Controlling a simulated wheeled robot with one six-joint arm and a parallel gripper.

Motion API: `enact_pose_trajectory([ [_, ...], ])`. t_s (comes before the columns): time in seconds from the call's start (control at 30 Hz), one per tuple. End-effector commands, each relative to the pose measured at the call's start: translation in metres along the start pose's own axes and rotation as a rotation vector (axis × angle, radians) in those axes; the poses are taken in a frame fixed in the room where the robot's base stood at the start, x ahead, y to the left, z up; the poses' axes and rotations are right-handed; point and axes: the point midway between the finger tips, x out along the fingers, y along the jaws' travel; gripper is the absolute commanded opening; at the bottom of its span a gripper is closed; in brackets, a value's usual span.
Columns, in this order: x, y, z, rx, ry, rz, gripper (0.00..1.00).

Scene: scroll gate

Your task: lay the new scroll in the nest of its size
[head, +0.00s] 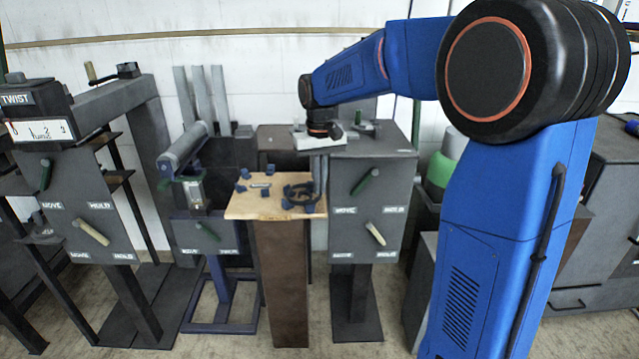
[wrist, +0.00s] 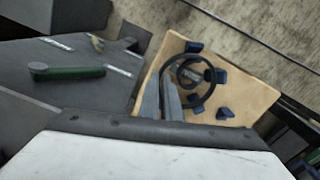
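A dark, ring-shaped scroll (head: 300,193) with a curl inside lies on or just over the right part of a wooden board (head: 240,210); it also shows in the wrist view (wrist: 212,92). Blue blocks stand around it, one (wrist: 226,113) at its lower right. My gripper (head: 320,190) points down at the board's right edge, beside the scroll. In the wrist view its two grey fingers (wrist: 162,85) are close together, with tips by the scroll's left rim. Whether they grip it is unclear. More blue blocks (head: 241,188) stand on the board's left, around a small grey piece (head: 261,185).
A grey cabinet (head: 345,215) with green and pale handles stands right of the board. A stand with a grey roller (head: 182,150) is at its left. A panel marked TWIST (head: 20,98) is at the far left. Bare floor shows in front.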

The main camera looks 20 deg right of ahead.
Motion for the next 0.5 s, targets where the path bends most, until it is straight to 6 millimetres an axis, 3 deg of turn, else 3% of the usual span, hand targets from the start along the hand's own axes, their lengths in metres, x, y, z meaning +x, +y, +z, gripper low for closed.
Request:
enact_pose_trajectory([
  [0.47, 0.0043, 0.0000, 0.0001, 0.000, -0.001, 0.000, 0.00],
  [0.5, 0.0044, 0.0000, 0.0001, 0.000, 0.000, 0.000, 0.09],
])
